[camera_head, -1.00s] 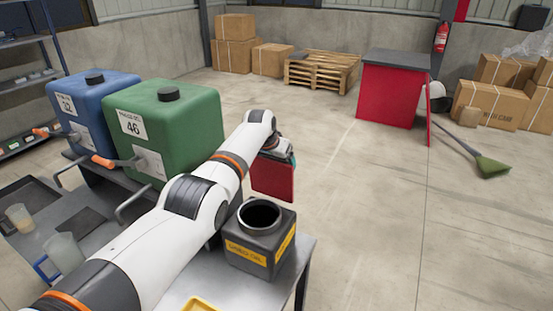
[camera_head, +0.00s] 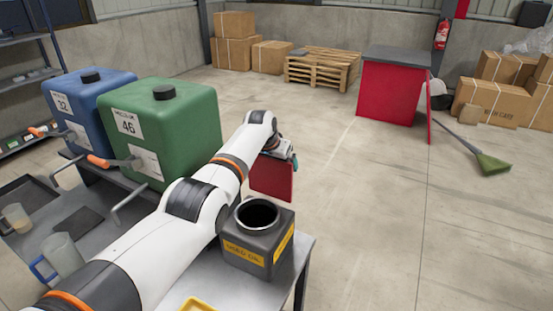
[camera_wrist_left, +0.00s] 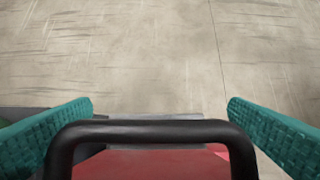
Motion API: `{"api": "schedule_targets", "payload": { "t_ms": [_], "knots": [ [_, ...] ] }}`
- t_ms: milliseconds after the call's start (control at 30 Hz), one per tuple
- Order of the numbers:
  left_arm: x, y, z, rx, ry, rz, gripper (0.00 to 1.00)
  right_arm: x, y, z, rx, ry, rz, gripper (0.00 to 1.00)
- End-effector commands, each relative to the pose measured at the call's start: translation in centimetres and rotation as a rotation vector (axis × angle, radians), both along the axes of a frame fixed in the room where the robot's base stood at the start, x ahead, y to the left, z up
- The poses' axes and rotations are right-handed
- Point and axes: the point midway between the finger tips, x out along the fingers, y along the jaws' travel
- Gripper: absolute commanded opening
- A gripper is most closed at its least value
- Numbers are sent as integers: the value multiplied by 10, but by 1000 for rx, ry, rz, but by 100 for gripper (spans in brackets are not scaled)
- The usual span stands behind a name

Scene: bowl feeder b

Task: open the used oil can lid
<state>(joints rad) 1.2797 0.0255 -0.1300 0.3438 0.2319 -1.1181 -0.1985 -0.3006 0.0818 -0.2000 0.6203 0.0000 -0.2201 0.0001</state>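The used oil can (camera_head: 245,262) is a dark grey box with a yellow "USED OIL" label. It stands on the bench's right end, its round top a dark opening inside a pale rim; no separate lid shows there. My left arm reaches past the can. My left gripper (camera_head: 282,148) is beyond it, over a red panel (camera_head: 271,181). In the left wrist view the teal fingers of the left gripper (camera_wrist_left: 160,125) are wide apart. A black handle-like bar (camera_wrist_left: 150,130) spans between them, above a red surface (camera_wrist_left: 150,163). I cannot tell what the bar belongs to. My right gripper is out of view.
Green (camera_head: 170,125) and blue (camera_head: 88,95) tanks with taps stand on the bench's left. Jugs (camera_head: 64,252) and a yellow tray (camera_head: 196,305) are near.

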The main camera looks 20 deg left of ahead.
Motion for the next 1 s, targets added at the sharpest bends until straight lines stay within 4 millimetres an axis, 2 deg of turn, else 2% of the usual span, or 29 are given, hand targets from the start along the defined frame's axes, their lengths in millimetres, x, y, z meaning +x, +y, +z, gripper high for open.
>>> {"api": "schedule_targets", "payload": {
  "t_ms": [267,533,1000],
  "knots": [
    [-1,2,10,0,-8,1,98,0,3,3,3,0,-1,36],
    [-14,4,32,1,-8,1,98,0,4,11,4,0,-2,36],
    [-50,10,94,0,-2,-1,98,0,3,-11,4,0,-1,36]
  ]
}}
